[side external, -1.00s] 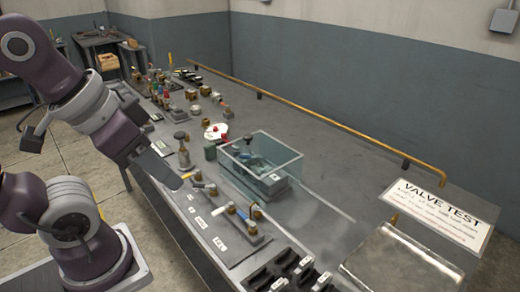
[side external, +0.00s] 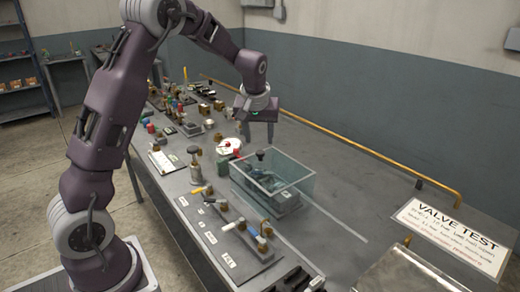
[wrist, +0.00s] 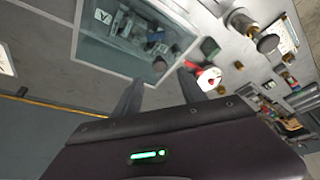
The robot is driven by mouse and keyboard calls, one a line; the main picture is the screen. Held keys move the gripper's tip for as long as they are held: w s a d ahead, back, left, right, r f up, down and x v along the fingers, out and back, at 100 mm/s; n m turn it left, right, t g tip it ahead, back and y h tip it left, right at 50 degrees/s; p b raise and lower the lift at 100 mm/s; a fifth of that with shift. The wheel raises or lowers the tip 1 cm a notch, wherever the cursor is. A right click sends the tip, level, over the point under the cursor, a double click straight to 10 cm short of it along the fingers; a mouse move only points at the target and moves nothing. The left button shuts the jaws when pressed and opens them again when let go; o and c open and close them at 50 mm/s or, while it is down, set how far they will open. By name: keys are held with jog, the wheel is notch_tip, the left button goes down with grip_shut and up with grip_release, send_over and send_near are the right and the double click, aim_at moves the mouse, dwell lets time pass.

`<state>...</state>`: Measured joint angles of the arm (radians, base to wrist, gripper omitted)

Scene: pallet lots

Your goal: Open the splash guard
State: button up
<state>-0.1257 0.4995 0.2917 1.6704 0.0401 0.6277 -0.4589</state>
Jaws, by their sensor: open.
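The splash guard (side external: 300,187) is a clear, box-shaped screen on the grey bench, standing around a grey fixture (side external: 285,199) with a label. In the wrist view the guard's clear wall and edge (wrist: 77,30) show at the top, with the fixture (wrist: 125,30) seen through it. My gripper (side external: 260,135) is above the bench behind the guard, pointing down and apart from it. In the wrist view its two fingers (wrist: 160,88) are spread with nothing between them.
A white disc with a red part (side external: 229,146) lies left of my gripper. A brass-and-dark valve (side external: 195,165) and a lever manifold (side external: 245,240) stand nearer the front edge. A yellow pipe (side external: 340,140) runs along the back. Bare bench lies right of the guard.

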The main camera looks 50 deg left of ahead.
aim_at(260, 152)
jog(key=x, duration=0.6)
jog(key=shift+f, duration=0.1)
grip_shut()
dwell(1.1)
